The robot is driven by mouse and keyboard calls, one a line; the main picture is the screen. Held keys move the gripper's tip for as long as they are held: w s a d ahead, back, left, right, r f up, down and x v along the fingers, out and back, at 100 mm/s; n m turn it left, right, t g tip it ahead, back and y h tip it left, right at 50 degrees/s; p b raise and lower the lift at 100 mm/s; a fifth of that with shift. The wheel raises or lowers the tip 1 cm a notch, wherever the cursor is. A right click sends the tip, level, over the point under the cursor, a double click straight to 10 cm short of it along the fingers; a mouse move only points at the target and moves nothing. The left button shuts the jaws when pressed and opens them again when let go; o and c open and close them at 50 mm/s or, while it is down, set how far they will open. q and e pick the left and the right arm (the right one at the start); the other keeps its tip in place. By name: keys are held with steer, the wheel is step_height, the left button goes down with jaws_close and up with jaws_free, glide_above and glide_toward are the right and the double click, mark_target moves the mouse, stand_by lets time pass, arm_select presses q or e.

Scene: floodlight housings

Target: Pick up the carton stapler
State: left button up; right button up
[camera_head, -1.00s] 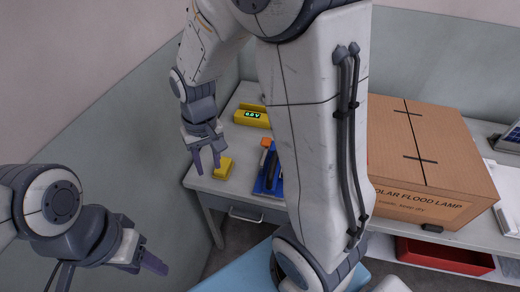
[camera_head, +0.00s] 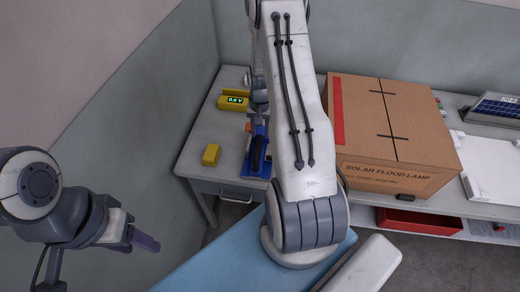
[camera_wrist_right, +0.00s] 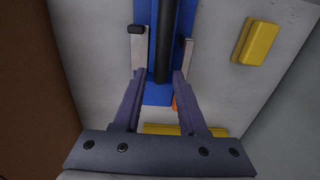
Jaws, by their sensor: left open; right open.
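A blue tool with a dark bar, which I take to be the carton stapler (camera_head: 256,155), lies on the table left of my right arm, partly hidden by it. In the right wrist view its blue body (camera_wrist_right: 150,97) and black bar (camera_wrist_right: 164,40) run away from me, with a pale grey piece on each side. My right gripper (camera_wrist_right: 159,75) is open, its fingers apart on either side of the bar's near end. I cannot tell its height above the tool. My left gripper (camera_head: 146,242) is open and empty, away from the table.
A yellow block (camera_head: 211,154) and a yellow meter (camera_head: 235,101) are on the table (camera_head: 200,135), left of and behind the tool. A large carton (camera_head: 400,130) stands to the right. A red bin (camera_head: 420,221) sits below the tabletop. The wall is close on the left.

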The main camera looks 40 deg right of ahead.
mark_target(260, 138)
step_height(260, 138, down, 4)
steer(key=shift+f+p, duration=0.1)
steer(key=shift+p, duration=0.75)
steer(key=shift+f, duration=0.35)
jaws_close()
steer(key=shift+w+r, duration=0.1)
steer(key=shift+r, duration=0.05)
stand_by(0.4)
